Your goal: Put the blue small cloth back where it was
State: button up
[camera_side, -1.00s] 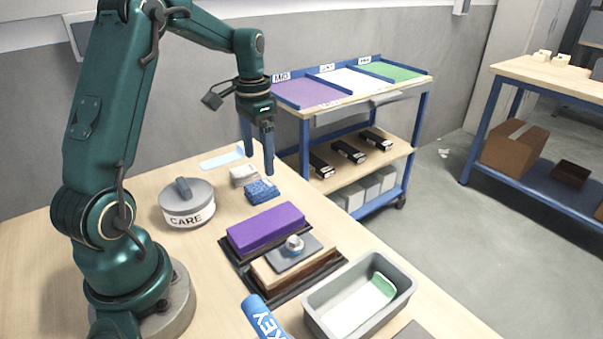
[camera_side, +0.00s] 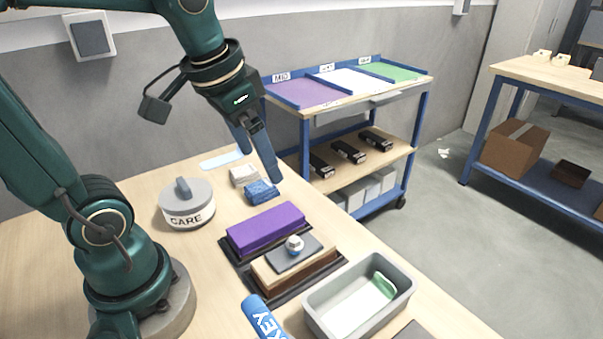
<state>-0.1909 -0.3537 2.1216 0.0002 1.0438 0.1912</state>
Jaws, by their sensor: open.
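The blue small cloth (camera_side: 261,193) lies folded on the wooden table, in front of a folded grey-white cloth (camera_side: 243,175). My gripper (camera_side: 262,165) is open and empty. Its fingers point down, above and behind the blue cloth in the picture, with the near finger's tip close to the cloth's right edge. I cannot tell whether it touches the cloth. A flat pale blue patch (camera_side: 221,160) lies on the table behind the cloths.
A grey lidded pot marked CARE (camera_side: 187,205) stands left of the cloths. A purple block (camera_side: 265,229), a brown block with a grey knobbed plate (camera_side: 293,255) and a grey tray (camera_side: 358,300) are nearer. A blue cart (camera_side: 345,100) stands behind the table.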

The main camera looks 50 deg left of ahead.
jog(key=s+d+f+t, duration=0.1)
jog(key=s+d+f, duration=0.1)
jog(key=s+d, duration=0.2)
jog(key=shift+s+t+h, duration=0.4)
jog(key=shift+s, duration=0.25)
jog(key=shift+f, duration=0.1)
dwell(0.6)
